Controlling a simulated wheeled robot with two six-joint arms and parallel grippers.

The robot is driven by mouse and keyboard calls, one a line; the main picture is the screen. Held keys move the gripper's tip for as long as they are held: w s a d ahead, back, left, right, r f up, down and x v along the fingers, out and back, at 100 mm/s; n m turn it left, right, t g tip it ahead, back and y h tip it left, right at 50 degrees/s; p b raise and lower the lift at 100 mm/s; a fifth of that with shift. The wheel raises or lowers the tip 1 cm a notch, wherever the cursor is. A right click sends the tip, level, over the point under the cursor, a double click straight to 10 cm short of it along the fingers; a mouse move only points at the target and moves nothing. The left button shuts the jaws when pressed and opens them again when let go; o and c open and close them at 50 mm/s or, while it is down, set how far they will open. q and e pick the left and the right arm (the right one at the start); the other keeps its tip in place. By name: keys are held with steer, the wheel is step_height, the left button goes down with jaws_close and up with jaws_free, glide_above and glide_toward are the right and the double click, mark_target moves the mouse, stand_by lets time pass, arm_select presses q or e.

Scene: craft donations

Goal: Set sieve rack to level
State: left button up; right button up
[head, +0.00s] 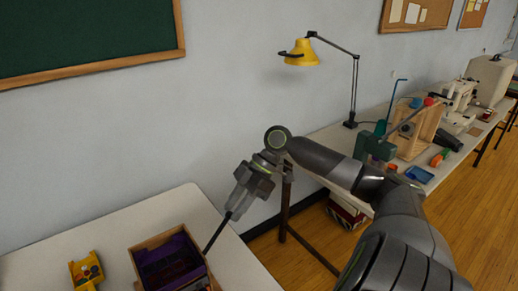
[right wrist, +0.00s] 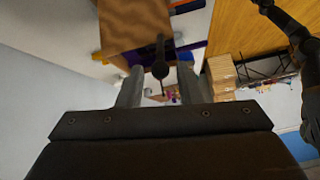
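A wooden box (head: 146,243) with a dark purple slotted inside, likely the sieve rack, stands on the white table at the bottom of the head view. A thin dark rod (head: 216,234) slants up from its right side to my right gripper (head: 231,207). In the right wrist view the rod ends in a dark round knob (right wrist: 160,69), between the fingers of my right gripper (right wrist: 160,88). The fingers stand apart, with a gap seen beside the knob. The box's wood (right wrist: 135,25) shows beyond. Its tilt is hard to tell. My left gripper is out of view.
A yellow bin (head: 74,269) with small coloured pieces stands left of the box. The white table (head: 150,215) is bare behind them. A second table at the right holds a yellow lamp (head: 303,55), a green device (head: 372,148), a wooden frame (head: 412,140) and a sewing machine (head: 457,93).

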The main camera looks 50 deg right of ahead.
steer(key=v, duration=1.1)
stand_by(0.3)
